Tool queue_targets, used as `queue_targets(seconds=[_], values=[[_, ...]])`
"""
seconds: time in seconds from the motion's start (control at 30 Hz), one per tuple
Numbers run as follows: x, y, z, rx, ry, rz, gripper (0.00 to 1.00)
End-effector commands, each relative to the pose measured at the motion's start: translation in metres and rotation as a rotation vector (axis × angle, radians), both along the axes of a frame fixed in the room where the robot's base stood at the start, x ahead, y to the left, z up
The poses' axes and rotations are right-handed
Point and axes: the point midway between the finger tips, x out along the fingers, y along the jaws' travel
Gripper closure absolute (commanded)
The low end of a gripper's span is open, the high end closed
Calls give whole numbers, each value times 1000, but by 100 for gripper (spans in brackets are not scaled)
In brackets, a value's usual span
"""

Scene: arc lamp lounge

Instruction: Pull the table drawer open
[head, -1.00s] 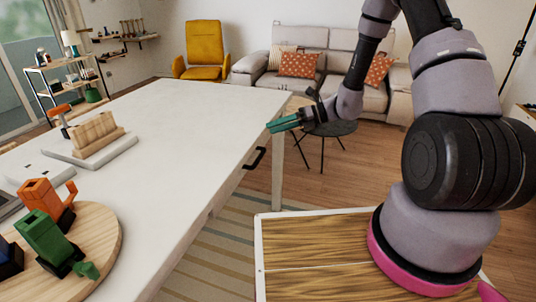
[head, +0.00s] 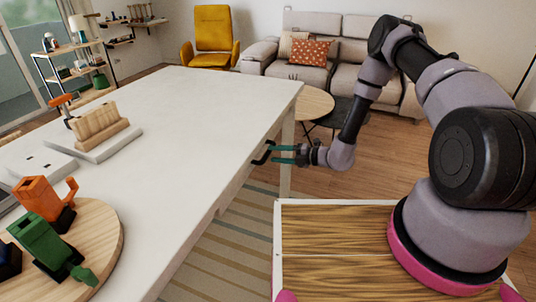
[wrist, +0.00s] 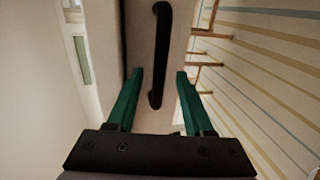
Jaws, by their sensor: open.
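The white table (head: 190,110) has a drawer on its right side with a black bar handle (head: 263,153). In the wrist view the black handle (wrist: 159,55) stands upright in the picture on the drawer front (wrist: 143,60). My gripper (head: 271,154) is at the table's side at handle height, with its green fingers pointing at the handle. In the wrist view the open fingers (wrist: 160,72) lie to either side of the handle's lower part, with a gap on both sides. Whether the fingertips reach past the bar is hard to tell. The drawer looks shut.
On the tabletop are a round wooden board (head: 105,225) with orange and green figures, and a wooden rack (head: 100,125) on a white board. A round wooden side table (head: 310,102) and a sofa (head: 340,60) stand behind my arm. Striped rug lies below the table.

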Motion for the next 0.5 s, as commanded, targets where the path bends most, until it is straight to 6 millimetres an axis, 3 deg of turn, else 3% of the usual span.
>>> queue_targets(seconds=[0.2,0.5], values=[[10,29,-6,0,0,2,48],[13,36,-8,0,0,1,48]])
